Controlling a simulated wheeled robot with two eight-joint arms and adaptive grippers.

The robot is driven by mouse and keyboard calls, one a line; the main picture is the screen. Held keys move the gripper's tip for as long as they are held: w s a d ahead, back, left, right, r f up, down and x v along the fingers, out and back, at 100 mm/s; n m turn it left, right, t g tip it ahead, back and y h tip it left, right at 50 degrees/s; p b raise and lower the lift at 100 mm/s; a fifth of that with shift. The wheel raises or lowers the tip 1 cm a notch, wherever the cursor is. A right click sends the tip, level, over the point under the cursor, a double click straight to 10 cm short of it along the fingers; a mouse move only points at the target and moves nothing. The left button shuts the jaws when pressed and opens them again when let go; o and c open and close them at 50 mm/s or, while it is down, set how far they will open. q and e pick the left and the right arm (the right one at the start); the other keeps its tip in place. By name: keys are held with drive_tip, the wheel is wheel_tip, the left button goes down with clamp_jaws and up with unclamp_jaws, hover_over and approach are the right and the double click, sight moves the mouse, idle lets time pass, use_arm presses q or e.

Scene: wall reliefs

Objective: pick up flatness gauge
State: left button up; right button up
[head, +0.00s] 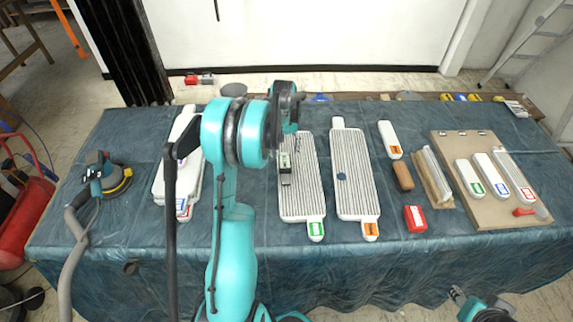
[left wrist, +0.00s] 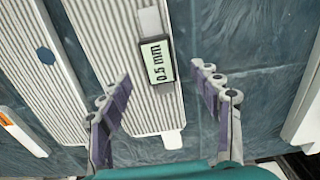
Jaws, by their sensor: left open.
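The flatness gauge (head: 285,163) is a small dark device with a pale display, lying on a white ribbed panel (head: 311,190). In the left wrist view the gauge (left wrist: 157,60) reads "0.5 mm", with a grey bar at its upper end. My left gripper (head: 291,118) is above the panel's far part. In the left wrist view its two fingers (left wrist: 163,85) are spread apart with nothing held, one to each side of the gauge's lower end in the picture. At the bottom right, part of my right arm's end (head: 480,306) shows; its fingers cannot be made out clearly.
A second ribbed panel (head: 353,180) with a dark blue spot lies to the right. Further right are a red block (head: 415,219), a brown block (head: 403,176) and a wooden board (head: 505,212) with white tools. A sander (head: 104,178) sits at the left of the cloth-covered table (head: 130,225).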

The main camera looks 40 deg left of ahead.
sight(285, 162)
use_arm(q)
wheel_tip(285, 162, down, 7)
drive_tip(key=b, duration=0.2)
drive_tip(key=shift+w+b, duration=0.15)
drive_tip(key=shift+b, duration=0.15)
drive_tip(key=shift+d+r, duration=0.1)
drive_tip(key=shift+r, duration=0.1)
drive_tip(key=shift+c, duration=0.3)
clamp_jaws()
drive_tip(key=shift+r, duration=0.1)
